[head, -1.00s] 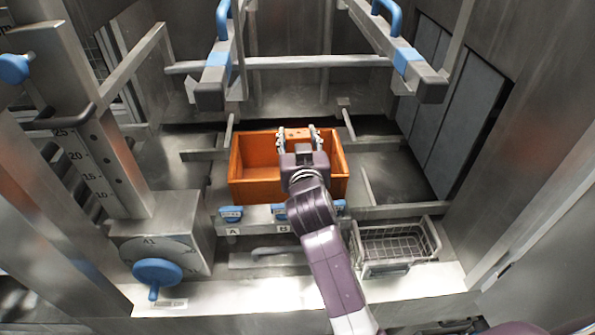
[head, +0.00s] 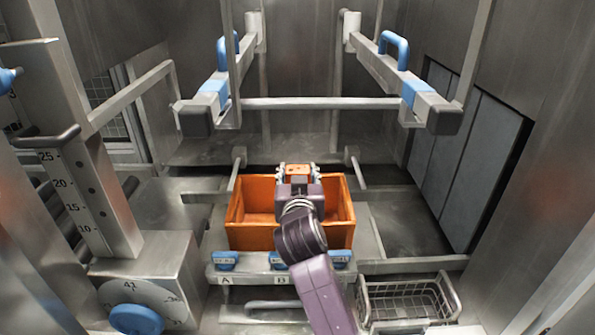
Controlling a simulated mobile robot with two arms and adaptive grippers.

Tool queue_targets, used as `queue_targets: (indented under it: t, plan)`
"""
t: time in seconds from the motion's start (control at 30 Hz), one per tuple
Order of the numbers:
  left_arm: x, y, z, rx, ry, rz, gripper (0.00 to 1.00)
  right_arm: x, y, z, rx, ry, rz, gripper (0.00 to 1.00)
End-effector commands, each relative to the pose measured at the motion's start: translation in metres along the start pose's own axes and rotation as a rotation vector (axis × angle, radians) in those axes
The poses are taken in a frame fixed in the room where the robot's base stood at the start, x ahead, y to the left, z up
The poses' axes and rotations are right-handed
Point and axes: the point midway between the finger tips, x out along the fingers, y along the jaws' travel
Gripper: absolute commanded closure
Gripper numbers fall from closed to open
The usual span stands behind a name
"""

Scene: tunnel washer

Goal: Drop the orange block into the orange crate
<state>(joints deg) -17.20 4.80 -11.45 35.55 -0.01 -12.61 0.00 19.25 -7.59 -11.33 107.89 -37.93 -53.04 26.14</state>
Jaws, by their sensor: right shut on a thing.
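The orange crate (head: 250,236) stands in the middle of the washer, open at the top. My right gripper (head: 298,172) is over the back part of the crate. It is shut on the orange block (head: 298,169), which shows between its fingers. The block is at about the height of the crate's back rim in the picture; the exact gap to the crate cannot be told. My right wrist and forearm hide part of the crate's inside and front wall. My left gripper is not in view.
A wire basket (head: 405,301) is at the lower right. A blue dial knob (head: 136,319) and a numbered post (head: 75,195) stand left. Metal rails with blue handles (head: 393,47) hang above the crate.

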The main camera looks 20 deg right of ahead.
Motion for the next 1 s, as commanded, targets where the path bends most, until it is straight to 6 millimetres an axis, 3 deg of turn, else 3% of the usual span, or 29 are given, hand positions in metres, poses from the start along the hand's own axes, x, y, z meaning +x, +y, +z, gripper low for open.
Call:
queue_targets:
  t: [0.1,0.37,0.4,0.57,0.87,1.0]
  plan:
    - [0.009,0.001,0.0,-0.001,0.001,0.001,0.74,0.001,0.0,0.009,-0.001,0.002,-0.001,0.83]
    - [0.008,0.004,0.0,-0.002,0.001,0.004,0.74,0.001,0.0,0.009,0.0,0.001,-0.001,0.83]
    - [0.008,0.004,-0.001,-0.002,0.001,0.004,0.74,0.001,0.0,0.009,0.0,0.001,-0.001,0.56]
    - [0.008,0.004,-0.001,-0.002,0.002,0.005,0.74,0.001,0.0,0.009,0.0,0.001,-0.001,0.38]
    - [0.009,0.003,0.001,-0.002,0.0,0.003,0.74,0.001,0.0,0.008,0.0,0.0,-0.001,0.37]
    - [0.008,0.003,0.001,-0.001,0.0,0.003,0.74,-0.001,-0.001,-0.006,0.004,0.003,-0.001,0.37]
